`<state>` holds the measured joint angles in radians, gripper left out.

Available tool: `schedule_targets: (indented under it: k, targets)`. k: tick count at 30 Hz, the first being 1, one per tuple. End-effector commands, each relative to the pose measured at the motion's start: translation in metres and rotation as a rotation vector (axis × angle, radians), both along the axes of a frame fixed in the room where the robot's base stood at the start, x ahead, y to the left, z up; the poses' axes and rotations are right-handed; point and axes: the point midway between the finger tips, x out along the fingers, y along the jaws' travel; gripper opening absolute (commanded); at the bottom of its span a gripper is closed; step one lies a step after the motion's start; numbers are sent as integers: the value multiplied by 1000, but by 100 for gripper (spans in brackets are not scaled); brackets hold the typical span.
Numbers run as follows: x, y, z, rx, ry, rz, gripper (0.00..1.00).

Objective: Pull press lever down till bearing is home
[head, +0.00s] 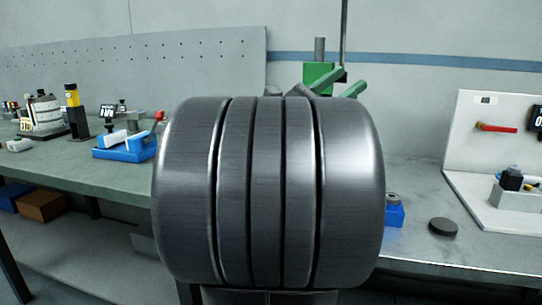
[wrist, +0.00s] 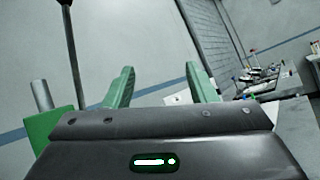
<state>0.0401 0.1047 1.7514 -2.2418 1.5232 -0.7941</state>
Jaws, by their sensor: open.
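The green press head (head: 317,74) shows above my large dark arm link in the head view, with a grey ram (head: 319,48) standing out of its top. The thin dark press lever (head: 344,38) stands nearly upright beside it and runs out of the top of the picture. In the wrist view the lever (wrist: 72,50) has a dark knob at its top and is left of both fingers, not between them. My gripper (wrist: 159,67) has green fingers spread apart with nothing between them. My arm hides the press's lower part; I cannot make out the bearing there.
A blue block (head: 395,216) with a grey ring-like top and a dark disc (head: 443,227) lie on the right bench. A white panel station (head: 465,150) stands behind them. The left bench (head: 75,168) carries a blue fixture (head: 125,147) and several small items.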

Motion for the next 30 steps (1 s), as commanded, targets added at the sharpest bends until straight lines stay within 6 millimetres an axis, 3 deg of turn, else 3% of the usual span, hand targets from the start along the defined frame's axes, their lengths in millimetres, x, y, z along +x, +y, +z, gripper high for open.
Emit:
schedule_targets:
  k: [26, 30]
  targets:
    - [-24, 104, -77, 0, 7, 4, 51]
    - [-23, 89, -67, 3, -1, -4, 51]
